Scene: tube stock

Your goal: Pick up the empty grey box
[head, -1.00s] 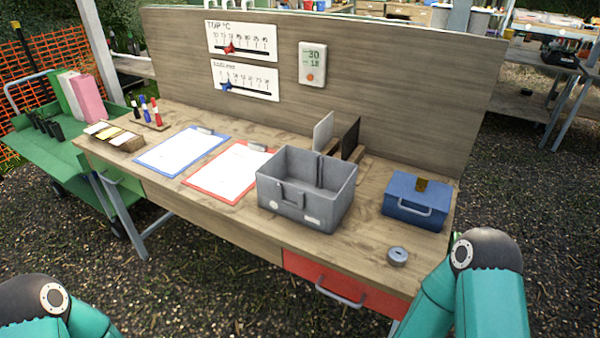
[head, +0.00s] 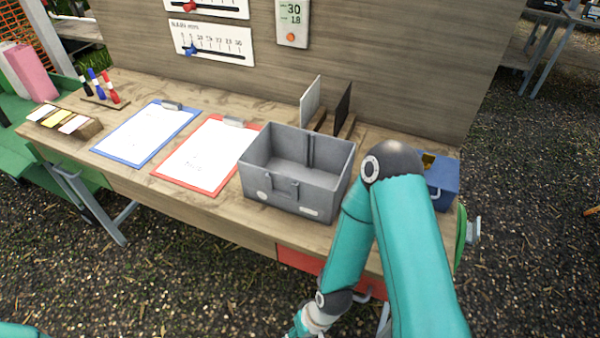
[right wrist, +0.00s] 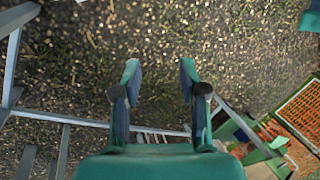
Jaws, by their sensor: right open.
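The grey box (head: 285,192) stands upright and open-topped on the wooden table, right of the red clipboard; its inside looks empty. In the head view my right arm comes in from the lower right, in front of the table's right part. The right gripper's fingers lie at or below the bottom edge there. In the right wrist view the right gripper (right wrist: 160,82) is open, with nothing between its fingers and gravel beyond. It is apart from the box. My left gripper is not in view; only a bit of teal shows at the lower left corner.
A blue box (head: 444,182) is partly hidden behind my right arm. A red clipboard (head: 200,160) and a blue clipboard (head: 145,135) lie left of the grey box. Upright panels (head: 325,108) stand behind it. A red drawer (head: 300,260) is under the tabletop.

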